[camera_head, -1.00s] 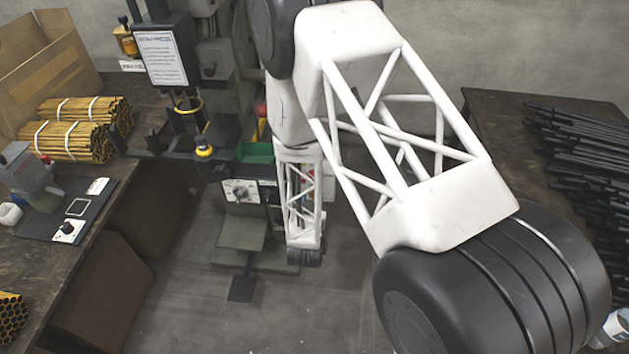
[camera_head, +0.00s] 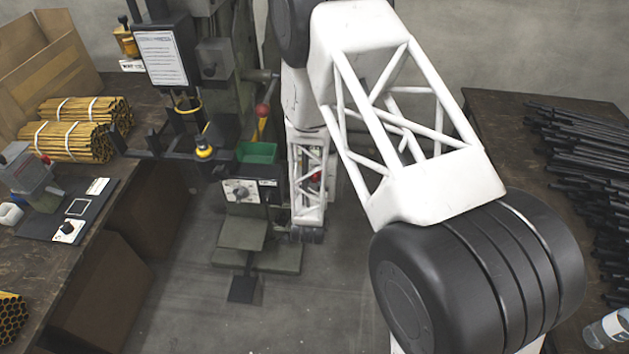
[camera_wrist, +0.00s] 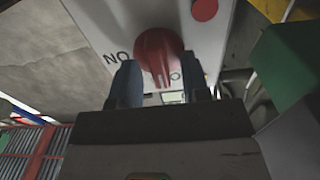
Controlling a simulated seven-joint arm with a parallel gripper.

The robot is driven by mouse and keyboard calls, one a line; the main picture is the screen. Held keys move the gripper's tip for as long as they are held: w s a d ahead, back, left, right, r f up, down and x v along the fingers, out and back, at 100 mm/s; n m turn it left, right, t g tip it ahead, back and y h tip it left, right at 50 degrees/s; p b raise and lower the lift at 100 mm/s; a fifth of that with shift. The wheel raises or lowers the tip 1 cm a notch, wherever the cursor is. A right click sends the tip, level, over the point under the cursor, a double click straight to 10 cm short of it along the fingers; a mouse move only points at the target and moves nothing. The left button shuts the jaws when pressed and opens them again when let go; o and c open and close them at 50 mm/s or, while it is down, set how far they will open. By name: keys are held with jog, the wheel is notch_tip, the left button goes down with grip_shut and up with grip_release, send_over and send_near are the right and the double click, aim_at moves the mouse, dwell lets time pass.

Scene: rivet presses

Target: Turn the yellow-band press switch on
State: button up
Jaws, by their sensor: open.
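In the wrist view a red rotary knob (camera_wrist: 158,52) sits on a pale switch panel (camera_wrist: 98,22). Its grip points down the picture. Inverted lettering reading "NO" is printed to its left, and part of another label shows to its lower right. My gripper (camera_wrist: 161,80) is open, with one dark finger on each side of the knob's lower end; I cannot tell whether they touch it. In the head view the fingers are hidden behind my arm. A press with a yellow band (camera_head: 188,104) stands at the upper left; which press carries the knob is unclear.
A round red button (camera_wrist: 204,9) is near the knob. Tables with yellow tube bundles (camera_head: 75,141) and black rods (camera_head: 585,150) flank open floor.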

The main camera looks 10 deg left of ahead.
jog(key=shift+w, duration=0.25)
jog(key=shift+c, duration=0.4)
grip_shut()
jog(key=shift+m, duration=0.4)
jog(key=m, duration=1.1)
jog(key=shift+d+f, duration=0.15)
jog(key=shift+d, duration=0.1)
